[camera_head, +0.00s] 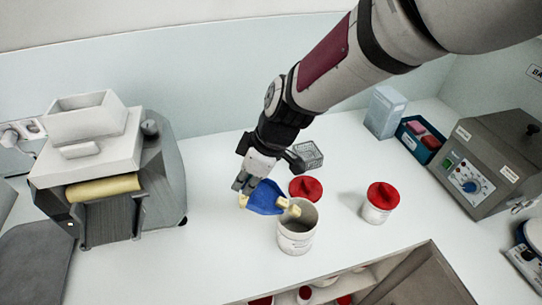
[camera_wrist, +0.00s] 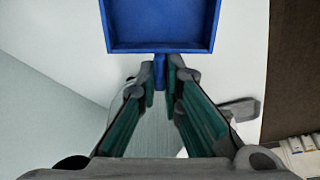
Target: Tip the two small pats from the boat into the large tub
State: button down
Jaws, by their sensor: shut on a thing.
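My gripper (camera_head: 243,183) is shut on the blue boat (camera_head: 264,197), just left of and above the large tub. In the wrist view, the fingertips (camera_wrist: 160,75) close on its narrow grip, and the boat (camera_wrist: 160,47) fills the top edge. The boat looks tilted in the head view, its right end at the tub's mouth. Pale yellow pieces (camera_head: 293,209) show at that end, over the tub's rim; I cannot tell the pats apart or whether they touch the tub. The large tub (camera_head: 296,244) is white, upright and open; its inside is mostly hidden.
A red lid (camera_head: 306,189) lies behind the tub. A small white tub with a red lid (camera_head: 378,203) stands right. A wire basket (camera_head: 308,155) is behind. A machine (camera_head: 110,165) stands left, a grey control unit (camera_head: 485,165) right. An open compartment (camera_head: 400,280) is in front.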

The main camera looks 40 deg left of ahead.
jog(key=shift+w+d+r+g+y+b, duration=0.3)
jog(key=shift+d+r+y+b, duration=0.35)
jog(key=shift+b, duration=1.15)
jog(key=shift+w+d+r+g+y+b, duration=0.3)
jog(key=shift+y+b, duration=0.4)
jog(key=shift+b, duration=1.3)
jog(key=shift+w+d+r+g+y+b, duration=0.1)
jog(key=shift+d+r+g+y+b, duration=0.35)
jog(key=shift+b, duration=1.55)
jog(key=shift+w+d+r+y+b, duration=0.15)
jog(key=shift+d+y+b, duration=0.7)
jog(key=shift+b, duration=0.85)
jog(key=shift+w+d+r+g+y+b, duration=0.15)
jog(key=shift+g+y+b, duration=0.1)
jog(key=shift+y+b, duration=0.15)
jog(key=shift+r+b, duration=0.15)
jog(key=shift+b, duration=0.15)
jog(key=shift+r+p, duration=0.5)
jog(key=shift+r, duration=0.95)
jog(key=shift+r, duration=0.1)
